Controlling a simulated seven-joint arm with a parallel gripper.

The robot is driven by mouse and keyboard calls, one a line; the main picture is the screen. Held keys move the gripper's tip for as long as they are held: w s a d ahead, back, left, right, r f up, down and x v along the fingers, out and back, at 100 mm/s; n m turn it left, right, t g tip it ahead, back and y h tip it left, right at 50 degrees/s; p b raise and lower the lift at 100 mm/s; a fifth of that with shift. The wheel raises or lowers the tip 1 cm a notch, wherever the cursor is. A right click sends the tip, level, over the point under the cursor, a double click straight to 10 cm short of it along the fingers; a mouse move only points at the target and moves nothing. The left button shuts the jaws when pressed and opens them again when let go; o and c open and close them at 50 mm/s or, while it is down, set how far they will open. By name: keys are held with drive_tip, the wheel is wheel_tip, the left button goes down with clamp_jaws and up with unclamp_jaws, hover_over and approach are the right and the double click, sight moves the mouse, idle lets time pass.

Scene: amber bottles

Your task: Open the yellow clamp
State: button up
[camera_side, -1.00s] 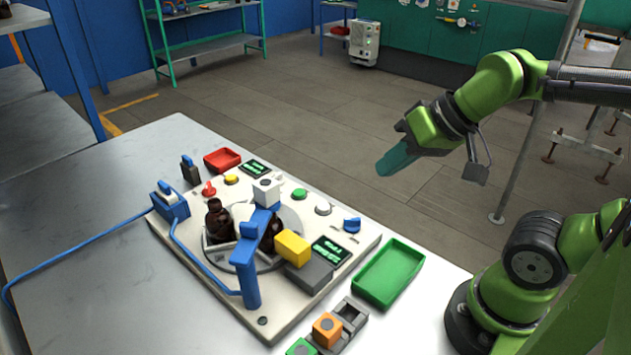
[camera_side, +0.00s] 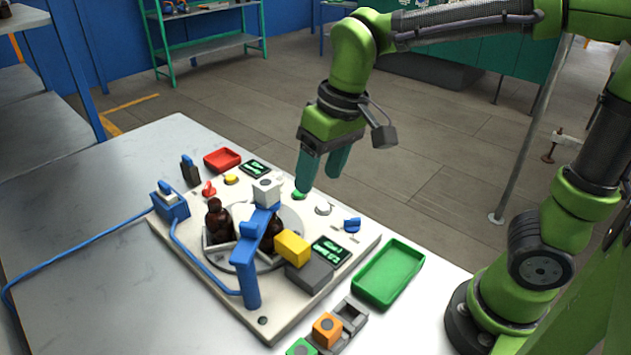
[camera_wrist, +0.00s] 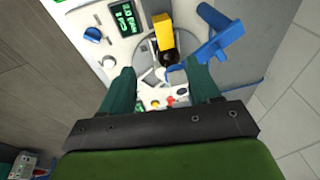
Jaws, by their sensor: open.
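The yellow clamp (camera_side: 292,248) is a yellow block on a grey base (camera_side: 311,273) at the front right of the white panel, beside the round turntable. The wrist view shows the yellow clamp (camera_wrist: 163,32) at upper centre, with a dark bottle top (camera_wrist: 168,57) just below it. My gripper (camera_side: 318,183) points down with its two teal fingers apart and nothing between them. It hangs over the back right of the panel, above and away from the clamp. The wrist view also shows the gripper (camera_wrist: 160,75). I cannot tell the clamp's state.
A blue arch (camera_side: 252,255) with a white top block spans the turntable next to the clamp. Amber bottles (camera_side: 218,222) stand on the turntable. Knobs, buttons and a green-lit display (camera_side: 330,251) surround it. A green tray (camera_side: 388,274) and a red tray (camera_side: 222,160) lie nearby.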

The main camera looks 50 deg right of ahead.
drive_tip(key=w+a+g+h, duration=0.1)
drive_tip(key=w+a+g, duration=0.1)
drive_tip(key=w+a, duration=0.1)
approach(296, 244)
wheel_tip(296, 244, down, 9)
drive_tip(key=shift+w+a+r, duration=0.1)
drive_tip(key=shift+r, duration=0.05)
idle(0.4)
drive_tip(key=shift+c, duration=0.3)
